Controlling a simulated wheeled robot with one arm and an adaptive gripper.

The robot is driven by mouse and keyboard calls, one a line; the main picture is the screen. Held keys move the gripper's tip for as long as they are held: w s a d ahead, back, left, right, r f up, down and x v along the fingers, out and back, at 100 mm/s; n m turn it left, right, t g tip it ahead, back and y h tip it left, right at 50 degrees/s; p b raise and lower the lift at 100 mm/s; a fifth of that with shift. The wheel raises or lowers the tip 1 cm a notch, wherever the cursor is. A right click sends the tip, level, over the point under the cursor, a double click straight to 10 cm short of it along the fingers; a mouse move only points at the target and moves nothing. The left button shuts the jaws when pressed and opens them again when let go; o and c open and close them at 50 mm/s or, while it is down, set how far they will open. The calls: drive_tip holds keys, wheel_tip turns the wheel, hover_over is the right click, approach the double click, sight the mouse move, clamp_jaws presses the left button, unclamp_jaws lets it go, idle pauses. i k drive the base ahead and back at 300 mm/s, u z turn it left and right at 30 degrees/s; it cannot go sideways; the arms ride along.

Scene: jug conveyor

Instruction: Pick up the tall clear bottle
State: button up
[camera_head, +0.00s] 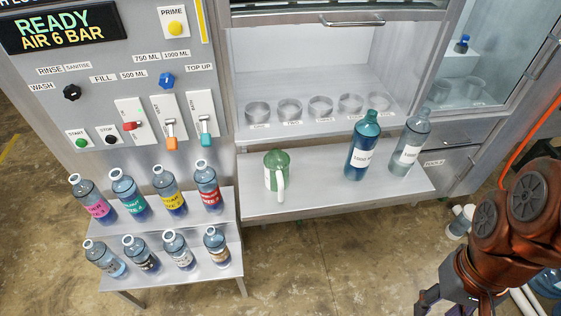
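The tall clear bottle (417,132), greyish and see-through with a white label, stands upright at the right part of the steel shelf (322,195). A dark teal bottle (363,137) with a white label stands just left of it, with a small gap between them. A green jug (276,166) with a white handle stands further left on the same shelf. My gripper (432,303) is at the bottom right, in front of and below the shelf, well apart from the clear bottle. Its fingers are dark and partly cut off, so their opening is unclear.
Several labelled bottles (122,190) stand on a two-step rack at left, under a control panel (140,70) with levers and buttons. Round holders (320,107) line the cabinet floor behind the shelf. An orange hose (530,138) hangs at right. Open floor lies before the shelf.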

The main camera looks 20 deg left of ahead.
sight(416, 129)
drive_tip(key=u, duration=3.9)
drive_tip(key=k, duration=1.95)
drive_tip(key=z, duration=0.7)
